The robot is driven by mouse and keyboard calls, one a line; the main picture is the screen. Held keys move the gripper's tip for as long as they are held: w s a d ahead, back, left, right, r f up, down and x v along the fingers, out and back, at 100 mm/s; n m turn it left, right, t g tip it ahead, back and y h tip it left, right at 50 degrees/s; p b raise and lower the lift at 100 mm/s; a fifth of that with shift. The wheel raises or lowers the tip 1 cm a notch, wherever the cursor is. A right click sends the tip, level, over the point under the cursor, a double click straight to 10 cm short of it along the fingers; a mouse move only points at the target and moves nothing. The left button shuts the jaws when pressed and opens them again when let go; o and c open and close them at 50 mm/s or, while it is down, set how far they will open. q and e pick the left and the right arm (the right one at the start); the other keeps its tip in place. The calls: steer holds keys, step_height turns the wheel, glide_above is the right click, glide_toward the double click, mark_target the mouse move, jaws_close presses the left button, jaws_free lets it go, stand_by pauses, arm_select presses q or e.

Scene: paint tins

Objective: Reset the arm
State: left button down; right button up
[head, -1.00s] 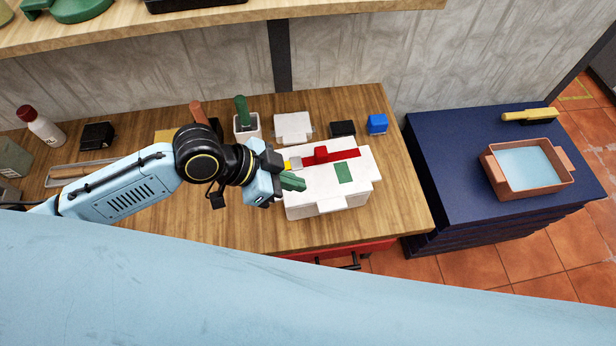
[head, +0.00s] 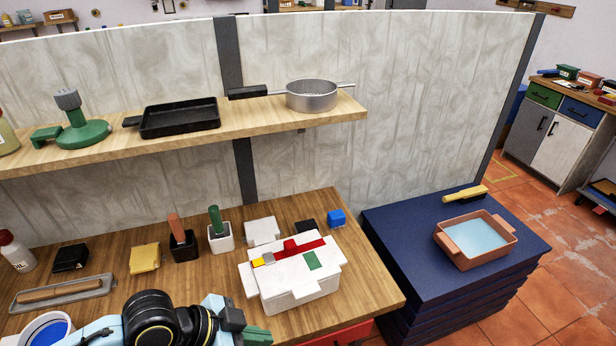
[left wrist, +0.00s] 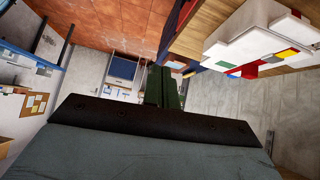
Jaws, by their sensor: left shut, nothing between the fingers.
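My left gripper (head: 256,336) is at the bottom of the head view, low over the front edge of the wooden workbench (head: 372,290). Its green fingers are together with nothing between them. It is in front of and to the left of the white box (head: 300,288), apart from it. In the left wrist view the shut green fingers (left wrist: 162,88) point away from the camera, and the white box (left wrist: 240,38) is at the upper right. The box has red, green and yellow patches on top. My right gripper is in neither view.
A shelf (head: 345,108) holds pans above. The blue cabinet (head: 395,245) at right bears a pinkish tray (head: 476,262).

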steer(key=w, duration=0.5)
arm_select(q)
steer(key=s+a+f+n+y, duration=0.3)
steer(key=s+a+n+y, duration=0.5)
steer(key=s+a+n, duration=0.4)
step_height(320, 180, down, 28)
steer(key=s+a+r+m+b, duration=0.1)
steer(key=b, duration=0.2)
steer(key=s+a+f+g+b, duration=0.2)
steer(key=s+a+f+b, duration=0.1)
steer(key=s+f, duration=1.4)
step_height(320, 180, down, 2)
steer(key=shift+f+y, duration=0.15)
steer(key=shift+y, duration=0.15)
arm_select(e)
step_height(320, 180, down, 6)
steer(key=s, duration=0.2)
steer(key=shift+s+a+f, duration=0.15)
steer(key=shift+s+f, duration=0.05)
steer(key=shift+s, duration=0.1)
